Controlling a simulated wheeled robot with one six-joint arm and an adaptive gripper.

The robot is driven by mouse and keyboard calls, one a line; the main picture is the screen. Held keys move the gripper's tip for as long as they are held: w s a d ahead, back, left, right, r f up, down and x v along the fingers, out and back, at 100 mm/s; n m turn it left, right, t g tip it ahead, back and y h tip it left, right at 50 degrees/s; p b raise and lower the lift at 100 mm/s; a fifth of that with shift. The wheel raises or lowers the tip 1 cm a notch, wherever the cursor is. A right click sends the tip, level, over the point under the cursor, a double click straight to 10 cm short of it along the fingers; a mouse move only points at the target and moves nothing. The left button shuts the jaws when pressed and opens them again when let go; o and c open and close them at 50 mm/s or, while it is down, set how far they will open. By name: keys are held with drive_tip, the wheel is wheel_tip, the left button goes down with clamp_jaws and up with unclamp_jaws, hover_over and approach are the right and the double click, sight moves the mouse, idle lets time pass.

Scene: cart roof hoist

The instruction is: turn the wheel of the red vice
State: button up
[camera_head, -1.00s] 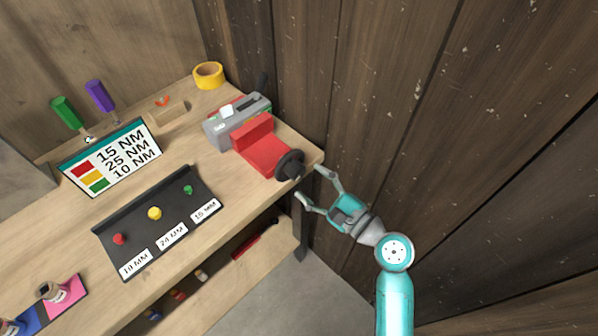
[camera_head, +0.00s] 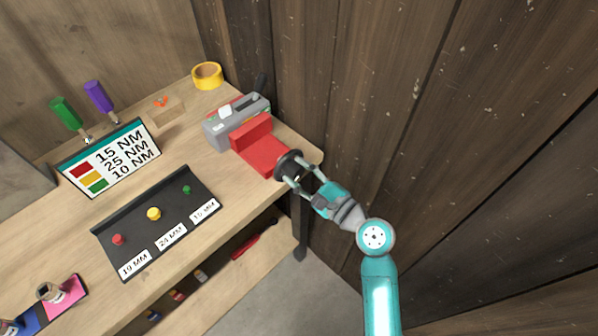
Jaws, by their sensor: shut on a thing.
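The red vice (camera_head: 259,149) sits at the right end of the wooden bench, near its corner. Its dark round wheel (camera_head: 287,160) faces the front right, toward my arm. My gripper (camera_head: 294,182) is at the wheel, with its fingers shut on the wheel's hub or front part. The fingertips cover some of the wheel, so the exact contact is hard to see.
A grey device (camera_head: 236,122) stands right behind the vice. A black tray (camera_head: 158,222) with coloured knobs lies to the left, and a torque sign (camera_head: 109,158) stands behind it. A wooden wall (camera_head: 400,90) rises close on the right. Yellow tape (camera_head: 207,75) lies at the back.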

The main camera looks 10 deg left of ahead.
drive_tip(key=shift+n, duration=0.3)
drive_tip(key=n, duration=0.4)
drive_tip(key=shift+r, duration=0.15)
drive_tip(key=n, duration=0.5)
drive_tip(key=shift+a, duration=0.1)
drive_tip(key=shift+n, duration=0.3)
drive_tip(key=shift+r, duration=0.1)
drive_tip(key=o, duration=1.1)
drive_tip(key=shift+w, duration=0.1)
drive_tip(key=shift+o, duration=0.2)
drive_tip(key=v, duration=1.2)
